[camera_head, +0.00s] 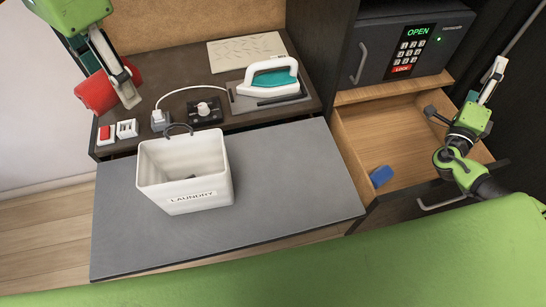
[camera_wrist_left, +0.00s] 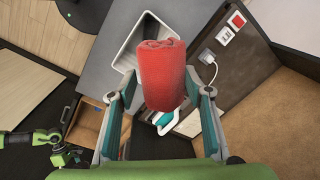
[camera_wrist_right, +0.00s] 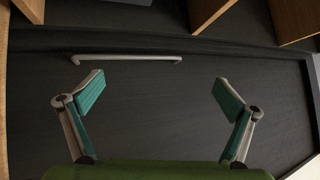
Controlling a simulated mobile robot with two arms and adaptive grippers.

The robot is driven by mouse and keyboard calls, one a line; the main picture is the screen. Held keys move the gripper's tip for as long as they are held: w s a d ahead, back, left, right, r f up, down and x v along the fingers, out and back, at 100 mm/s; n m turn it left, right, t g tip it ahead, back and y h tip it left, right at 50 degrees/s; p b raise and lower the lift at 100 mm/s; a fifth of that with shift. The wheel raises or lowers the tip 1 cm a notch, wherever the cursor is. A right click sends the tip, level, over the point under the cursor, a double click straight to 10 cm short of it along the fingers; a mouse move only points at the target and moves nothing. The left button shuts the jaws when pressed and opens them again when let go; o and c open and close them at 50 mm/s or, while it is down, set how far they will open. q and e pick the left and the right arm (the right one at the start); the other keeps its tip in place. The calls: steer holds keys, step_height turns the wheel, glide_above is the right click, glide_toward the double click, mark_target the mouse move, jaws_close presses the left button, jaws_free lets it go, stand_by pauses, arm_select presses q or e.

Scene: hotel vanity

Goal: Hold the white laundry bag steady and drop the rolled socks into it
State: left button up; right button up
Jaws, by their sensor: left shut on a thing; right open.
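The white laundry bag (camera_head: 187,185) stands upright, open at the top, on the grey bench; it looks like a stiff square bin marked LAUNDRY. A small dark patch shows inside it. The red rolled socks (camera_head: 97,93) are in my left gripper (camera_head: 124,88), held up to the left of and behind the bag. In the left wrist view the red roll (camera_wrist_left: 163,72) sits between the fingers, with the bag's rim partly hidden behind it. My right gripper (camera_wrist_right: 159,78) is open and empty, far right of the bag, by the open drawer.
An open wooden drawer (camera_head: 405,135) at right holds a blue item (camera_head: 381,176). A safe (camera_head: 412,48) stands above it. An iron (camera_head: 270,78), a cabled plug (camera_head: 160,120) and a black dial box (camera_head: 204,113) are on the dark desk behind the bag. The grey bench (camera_head: 290,185) is clear right of the bag.

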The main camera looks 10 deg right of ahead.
steer(key=w+a+r+t+y, duration=0.15)
steer(key=w+a+y, duration=0.35)
steer(key=a, duration=0.7)
steer(key=w+a+t+y, duration=0.3)
steer(key=w+a+y, duration=0.25)
steer(key=a, duration=0.55)
steer(key=a+r+y, duration=0.3)
steer(key=a+y, duration=0.2)
steer(key=a, duration=0.3)
steer(key=a+r+m+y, duration=0.1)
steer(key=a+r+y, duration=0.35)
steer(key=a, duration=0.45)
steer(key=a+r+y, duration=0.3)
steer(key=a+y, duration=0.2)
steer(key=a, duration=0.3)
steer(key=s+a+f+n+g+y, duration=0.3)
steer(key=a+f+n+g+y, duration=0.3)
steer(key=a+f+g, duration=0.45)
steer(key=s+d+f+n+g+y, duration=0.2)
steer(key=s+f+n+g, duration=0.2)
steer(key=s+f+g, duration=0.75)
steer(key=a+f+t, duration=0.2)
steer(key=a+f, duration=0.1)
steer(key=a, duration=0.9)
steer(key=shift+s, duration=0.4)
